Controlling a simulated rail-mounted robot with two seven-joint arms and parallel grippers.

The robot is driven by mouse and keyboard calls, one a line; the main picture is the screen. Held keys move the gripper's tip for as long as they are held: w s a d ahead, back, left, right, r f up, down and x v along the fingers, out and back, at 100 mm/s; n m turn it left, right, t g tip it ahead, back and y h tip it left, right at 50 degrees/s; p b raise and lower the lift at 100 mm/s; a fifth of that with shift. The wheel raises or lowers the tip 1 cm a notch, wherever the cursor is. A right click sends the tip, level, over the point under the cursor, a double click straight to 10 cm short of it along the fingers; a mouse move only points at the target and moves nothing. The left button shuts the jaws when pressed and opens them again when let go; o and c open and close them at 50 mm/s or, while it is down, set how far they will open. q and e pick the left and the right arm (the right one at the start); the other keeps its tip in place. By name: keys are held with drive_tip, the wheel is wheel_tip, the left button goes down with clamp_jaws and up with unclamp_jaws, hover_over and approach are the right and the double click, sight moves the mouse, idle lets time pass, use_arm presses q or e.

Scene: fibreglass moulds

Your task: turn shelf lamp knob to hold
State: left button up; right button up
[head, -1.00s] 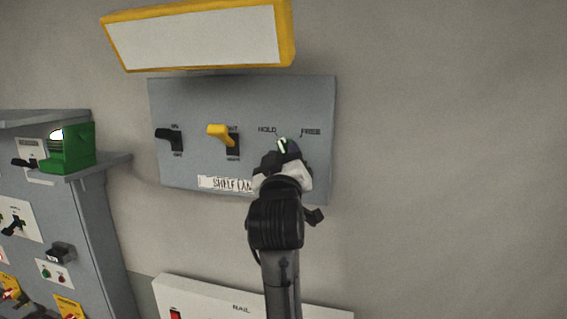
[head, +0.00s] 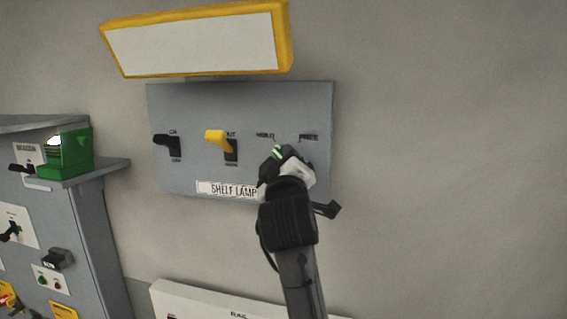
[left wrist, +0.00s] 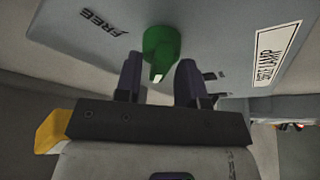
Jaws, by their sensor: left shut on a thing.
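The shelf lamp panel (head: 200,112) is a grey plate on the wall with a "SHELF LAMP" label (head: 228,189). Its green knob (head: 278,153) with a pale pointer line sits at the right, below the words HOLD and FREE. The pointer leans up and left, toward the HOLD side. My left gripper (head: 283,162) is at the knob and hides most of it in the head view. In the left wrist view the green knob (left wrist: 161,48) sits between the two dark fingers of my left gripper (left wrist: 160,78), which is shut on it. My right gripper is not in view.
A black switch (head: 168,144) and a yellow switch (head: 217,138) are left of the knob on the same panel. A yellow-framed lamp (head: 195,42) juts out above. A grey cabinet (head: 92,225) with a green box (head: 70,153) stands left. The wall at right is bare.

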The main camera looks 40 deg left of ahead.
use_arm(q)
drive_tip(key=o, duration=0.6)
drive_tip(key=shift+c, duration=0.2)
drive_tip(key=b+v, duration=0.5)
drive_tip(key=v, duration=0.8)
drive_tip(key=shift+s+d+b, duration=0.2)
drive_tip(key=shift+d+b, duration=0.05)
drive_tip(key=shift+b, duration=0.05)
drive_tip(key=shift+f, duration=0.15)
